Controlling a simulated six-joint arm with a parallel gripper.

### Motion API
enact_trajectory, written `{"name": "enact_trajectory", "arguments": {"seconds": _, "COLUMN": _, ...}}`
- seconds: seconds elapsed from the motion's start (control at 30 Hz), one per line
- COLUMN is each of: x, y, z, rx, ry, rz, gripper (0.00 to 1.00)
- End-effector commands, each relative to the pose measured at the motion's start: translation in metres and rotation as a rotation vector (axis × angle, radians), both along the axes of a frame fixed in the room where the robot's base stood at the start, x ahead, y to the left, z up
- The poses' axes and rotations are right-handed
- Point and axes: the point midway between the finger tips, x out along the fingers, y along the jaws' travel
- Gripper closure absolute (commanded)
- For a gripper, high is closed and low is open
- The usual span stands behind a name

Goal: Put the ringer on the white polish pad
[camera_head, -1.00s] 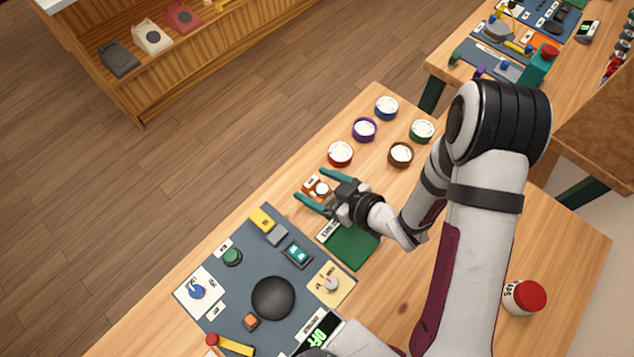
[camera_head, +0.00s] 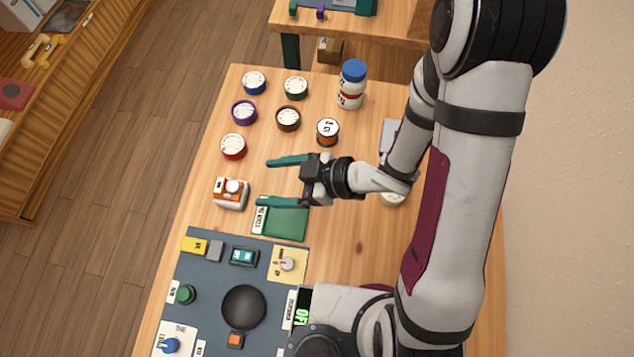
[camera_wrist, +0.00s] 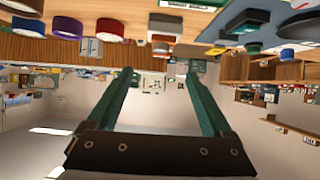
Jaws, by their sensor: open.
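An orange-and-white block with a round white top (camera_head: 231,193), possibly the ringer, stands on the wooden table. It also shows at the top of the wrist view (camera_wrist: 165,25). My gripper (camera_head: 263,182) is open and empty, its green fingers pointing left toward this block, with the tips short of it in the head view. A white square pad (camera_head: 163,349) holding a blue-knobbed piece lies at the lower left of the grey mat; I cannot tell whether it is the white polish pad. A flat pale item (camera_head: 389,132) is partly hidden behind my arm.
Several dial-topped round cups, including a red one (camera_head: 233,147) and a brown one (camera_head: 288,118), stand beyond the gripper. A green pad (camera_head: 287,222) lies under the near finger. The grey mat (camera_head: 208,284) carries a black disc (camera_head: 244,307) and small parts.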

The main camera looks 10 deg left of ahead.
Motion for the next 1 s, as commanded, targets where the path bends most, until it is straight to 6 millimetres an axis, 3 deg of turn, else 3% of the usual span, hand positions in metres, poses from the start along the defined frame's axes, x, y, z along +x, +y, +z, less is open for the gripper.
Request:
{"name": "enact_trajectory", "arguments": {"seconds": 0.07, "x": 0.024, "y": -0.012, "z": -0.002, "rx": -0.083, "ry": -0.029, "rz": -0.09, "gripper": 0.15}}
{"name": "enact_trajectory", "arguments": {"seconds": 0.13, "x": 0.067, "y": -0.045, "z": -0.002, "rx": -0.243, "ry": -0.065, "rz": -0.288, "gripper": 0.15}}
{"name": "enact_trajectory", "arguments": {"seconds": 0.17, "x": 0.086, "y": -0.067, "z": 0.002, "rx": -0.324, "ry": -0.073, "rz": -0.406, "gripper": 0.15}}
{"name": "enact_trajectory", "arguments": {"seconds": 0.2, "x": 0.107, "y": -0.103, "z": 0.011, "rx": -0.429, "ry": -0.065, "rz": -0.582, "gripper": 0.15}}
{"name": "enact_trajectory", "arguments": {"seconds": 0.23, "x": 0.116, "y": -0.131, "z": 0.02, "rx": -0.5, "ry": -0.045, "rz": -0.719, "gripper": 0.15}}
{"name": "enact_trajectory", "arguments": {"seconds": 0.27, "x": 0.119, "y": -0.158, "z": 0.03, "rx": -0.559, "ry": -0.009, "rz": -0.855, "gripper": 0.15}}
{"name": "enact_trajectory", "arguments": {"seconds": 0.33, "x": 0.103, "y": -0.213, "z": 0.055, "rx": -0.658, "ry": 0.125, "rz": -1.155, "gripper": 0.15}}
{"name": "enact_trajectory", "arguments": {"seconds": 0.4, "x": 0.063, "y": -0.244, "z": 0.076, "rx": -0.698, "ry": 0.329, "rz": -1.411, "gripper": 0.15}}
{"name": "enact_trajectory", "arguments": {"seconds": 0.47, "x": 0.021, "y": -0.25, "z": 0.089, "rx": -0.691, "ry": 0.537, "rz": -1.571, "gripper": 0.15}}
{"name": "enact_trajectory", "arguments": {"seconds": 0.53, "x": -0.024, "y": -0.238, "z": 0.102, "rx": -0.656, "ry": 0.777, "rz": -1.676, "gripper": 0.15}}
{"name": "enact_trajectory", "arguments": {"seconds": 0.63, "x": -0.068, "y": -0.211, "z": 0.117, "rx": -0.597, "ry": 1.044, "rz": -1.72, "gripper": 0.15}}
{"name": "enact_trajectory", "arguments": {"seconds": 0.77, "x": -0.092, "y": -0.19, "z": 0.128, "rx": -0.561, "ry": 1.205, "rz": -1.713, "gripper": 0.15}}
{"name": "enact_trajectory", "arguments": {"seconds": 1.0, "x": -0.095, "y": -0.188, "z": 0.129, "rx": -0.561, "ry": 1.222, "rz": -1.712, "gripper": 0.15}}
